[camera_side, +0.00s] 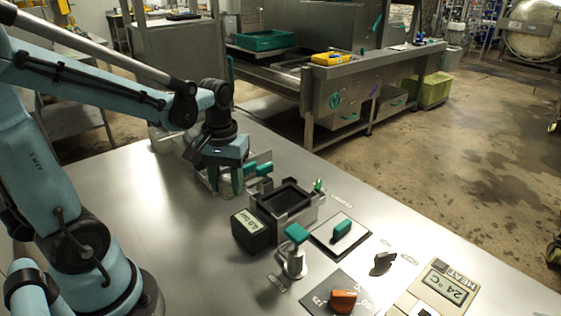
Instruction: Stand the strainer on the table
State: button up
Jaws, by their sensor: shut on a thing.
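My gripper (232,183) is at the left of the row of equipment on the steel table (175,245), pointing down and low over the table. Its jaws are shut on a small, pale metal thing (224,187), which I take to be the strainer. The fingers hide most of it, so its tilt and whether it touches the table cannot be told. A metal frame with teal handles (264,169) is right beside the gripper.
A dark square basin (286,198) in a metal holder stands right of the gripper. A black display box (249,230), a teal-topped metal fitting (294,262), knobs and a temperature panel (447,288) lie nearer. The table's left front is clear.

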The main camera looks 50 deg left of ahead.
send_over(219, 207)
notch_tip(219, 207, down, 4)
jog(key=shift+a+f, duration=0.15)
jog(key=shift+f, duration=1.95)
jog(key=shift+f, duration=0.15)
jog(key=o, duration=1.1)
jog(key=shift+c, duration=0.2)
notch_tip(219, 207, up, 12)
jog(key=d+r+m+t, duration=0.1)
jog(key=d+m+t, duration=0.6)
jog(key=d, duration=0.8)
